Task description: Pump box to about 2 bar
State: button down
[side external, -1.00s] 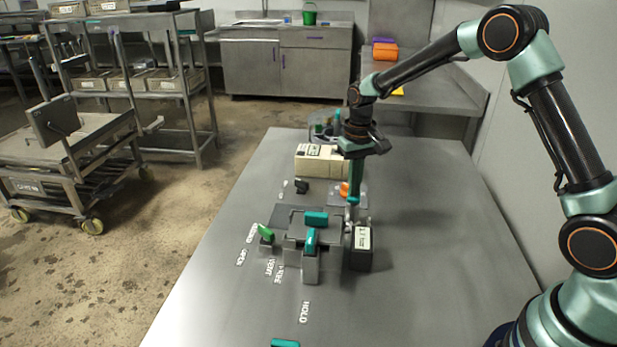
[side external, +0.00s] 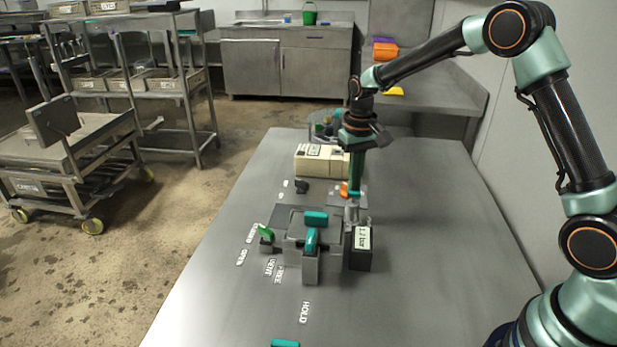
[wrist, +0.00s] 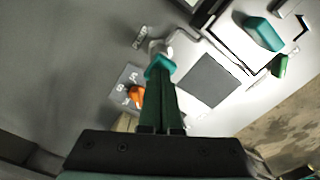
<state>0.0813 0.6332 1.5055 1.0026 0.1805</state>
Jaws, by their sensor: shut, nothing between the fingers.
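The grey box (side external: 330,228) stands on the steel table with a teal handle (side external: 316,218) on top and a teal lever (side external: 311,240) at its front. A black readout (side external: 361,247) on its right shows small "bar" text, its digits hard to read. My gripper (side external: 355,194) is shut and empty, pointing down just behind the box, over a pale metal pump post (side external: 352,213). In the wrist view my teal fingertips (wrist: 160,66) are at the post's rounded top (wrist: 160,46); I cannot tell whether they touch. A green lever (side external: 266,232) is at the box's left.
An orange lever (side external: 344,190) on a labelled plate is close beside my fingers, also in the wrist view (wrist: 136,97). A cream box (side external: 320,160) stands behind. White labels such as HOLD (side external: 305,312) mark the table. The table's right side is clear.

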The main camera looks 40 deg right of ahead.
jog(key=shift+f, duration=0.7)
jog(key=shift+r, duration=0.7)
dwell(0.6)
jog(key=shift+r, duration=3)
jog(key=shift+r, duration=0.1)
